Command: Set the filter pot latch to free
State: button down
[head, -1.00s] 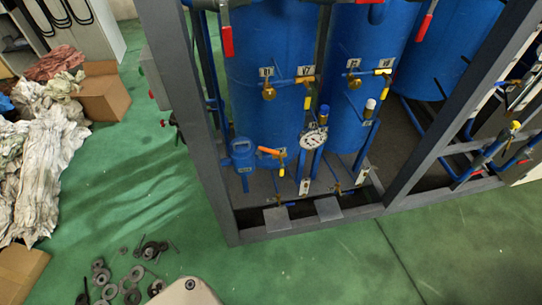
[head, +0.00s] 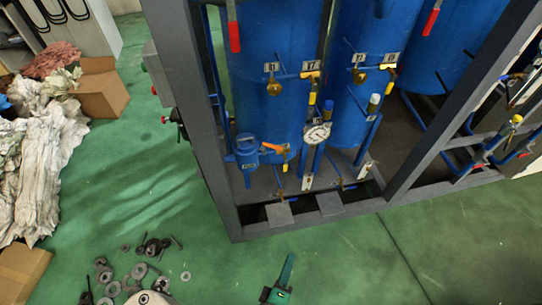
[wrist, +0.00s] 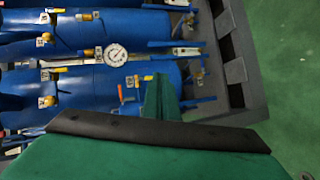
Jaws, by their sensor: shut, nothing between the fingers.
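The filter pot (head: 246,152) is a small blue pot with a domed lid at the lower left of the blue rack in the head view. An orange lever (head: 273,148), which may be its latch, sticks out to its right, about level. In the wrist view the orange lever (wrist: 120,92) shows left of my fingers, and the pot is largely hidden behind my gripper. My green gripper (head: 290,258) is shut and empty at the bottom of the head view, in front of the rack and apart from the pot. It also fills the lower wrist view (wrist: 160,88).
A pressure gauge (head: 317,134) and several yellow-handled valves stand right of the pot. A grey frame post (head: 190,120) rises to its left. Loose metal parts (head: 150,247) lie on the green floor at lower left. The floor before the rack is otherwise clear.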

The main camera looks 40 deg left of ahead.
jog(key=w+a+n, duration=0.5)
jog(key=a+n, duration=0.1)
jog(key=n, duration=0.1)
jog(key=n+t+y, duration=0.2)
jog(key=n+t, duration=0.1)
jog(key=n, duration=1)
send_near(277, 149)
jog(key=x, duration=0.6)
jog(key=shift+w+a, duration=0.15)
jog(key=shift+a, duration=0.2)
jog(key=shift+w, duration=0.75)
jog(key=shift+s, duration=0.1)
